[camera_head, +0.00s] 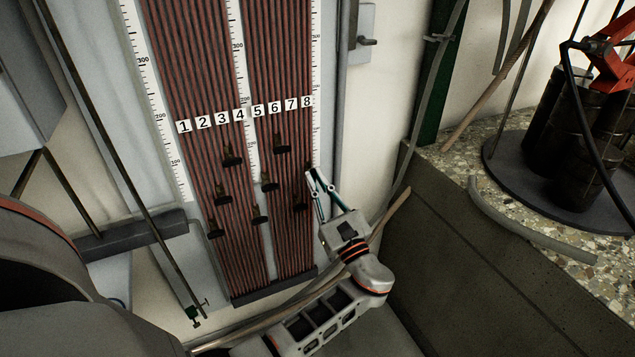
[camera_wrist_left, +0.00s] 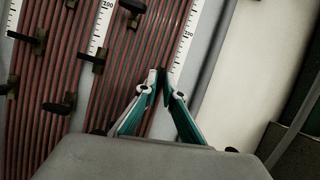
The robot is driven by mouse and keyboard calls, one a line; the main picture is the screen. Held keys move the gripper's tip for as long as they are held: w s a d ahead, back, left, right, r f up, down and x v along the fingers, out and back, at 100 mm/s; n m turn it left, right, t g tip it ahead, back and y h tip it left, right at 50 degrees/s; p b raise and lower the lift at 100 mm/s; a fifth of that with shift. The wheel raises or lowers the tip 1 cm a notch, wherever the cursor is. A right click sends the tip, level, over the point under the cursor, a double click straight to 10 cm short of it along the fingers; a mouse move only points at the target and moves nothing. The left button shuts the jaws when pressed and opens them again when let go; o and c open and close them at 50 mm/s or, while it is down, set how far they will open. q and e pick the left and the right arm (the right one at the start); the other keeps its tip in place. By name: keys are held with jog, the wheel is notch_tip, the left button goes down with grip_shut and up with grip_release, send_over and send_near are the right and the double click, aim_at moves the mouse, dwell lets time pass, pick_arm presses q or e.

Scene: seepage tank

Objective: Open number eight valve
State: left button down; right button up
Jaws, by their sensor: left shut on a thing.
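A manometer board carries rows of dark red tubes (camera_head: 275,60) under number labels 1 to 8, with the label 8 (camera_head: 307,102) at the right end. Several small black valves stand out from the tubes in staggered rows, such as one at the right (camera_head: 300,204). My left gripper (camera_head: 319,181) is at the board's right edge, below label 8. In the left wrist view its fingertips (camera_wrist_left: 163,84) close together on a small dark piece, the number eight valve (camera_wrist_left: 161,77). The fingers mostly hide this valve, so its turn cannot be told. My right gripper is not in view.
A wall-mounted box with a small tap (camera_head: 366,41) is right of the board. A speckled ledge (camera_head: 460,165) holds a round dark base with black cylinders (camera_head: 585,160). A loose hose (camera_head: 520,228) lies there. Another valve (camera_wrist_left: 60,104) is left of the gripper.

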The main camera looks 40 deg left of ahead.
pick_arm(q)
jog(key=c, duration=2.2)
grip_release()
jog(key=v, duration=1.2)
